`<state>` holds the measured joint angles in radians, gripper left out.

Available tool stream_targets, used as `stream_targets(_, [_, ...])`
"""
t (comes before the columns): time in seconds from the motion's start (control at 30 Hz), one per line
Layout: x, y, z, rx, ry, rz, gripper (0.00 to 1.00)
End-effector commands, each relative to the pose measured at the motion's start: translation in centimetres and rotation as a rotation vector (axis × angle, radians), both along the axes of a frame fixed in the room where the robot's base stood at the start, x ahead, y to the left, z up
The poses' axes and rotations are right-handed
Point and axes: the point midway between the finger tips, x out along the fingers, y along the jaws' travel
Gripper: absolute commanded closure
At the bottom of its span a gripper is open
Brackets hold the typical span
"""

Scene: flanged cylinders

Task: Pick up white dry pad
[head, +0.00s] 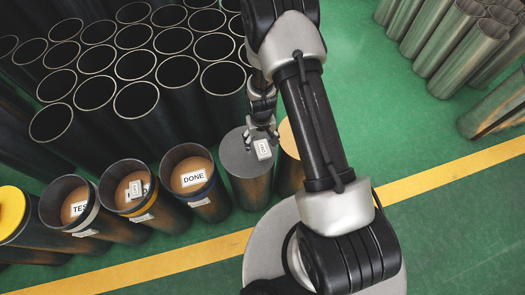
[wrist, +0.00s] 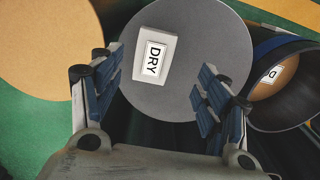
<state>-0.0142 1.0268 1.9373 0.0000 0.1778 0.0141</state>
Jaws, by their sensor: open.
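The white DRY pad (wrist: 153,56) lies flat on the round grey top (wrist: 203,30) of a cylinder. In the head view the pad (head: 262,149) sits on the right part of that grey top (head: 238,160). My gripper (wrist: 158,95) is open, with its blue-grey fingers spread to either side, and the pad shows between and beyond the fingertips in the wrist view. Nothing is between the fingers. In the head view my gripper (head: 262,130) is just above and behind the pad.
A tan-topped cylinder (head: 288,140) stands right beside the grey one. Open cylinders with labels, including DONE (head: 194,178) and TEST (head: 79,208), stand to the left. Many empty dark tubes (head: 135,98) fill the back left. Green floor (head: 390,125) is free to the right.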

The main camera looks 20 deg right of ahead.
Motion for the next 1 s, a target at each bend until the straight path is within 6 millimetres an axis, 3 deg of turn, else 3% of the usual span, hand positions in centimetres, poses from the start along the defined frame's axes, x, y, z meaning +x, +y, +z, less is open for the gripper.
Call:
stream_targets(0.27, [0.0,-0.1,-1.8,0.000,0.000,-0.001,0.31])
stream_targets(0.6, [-0.1,-0.8,-6.4,0.000,0.001,0.000,0.31])
stream_targets(0.83, [-0.1,-0.8,-6.4,0.000,-0.001,0.000,0.31])
stream_targets(1.0, [-0.1,-0.8,-6.4,0.000,0.000,0.000,0.42])
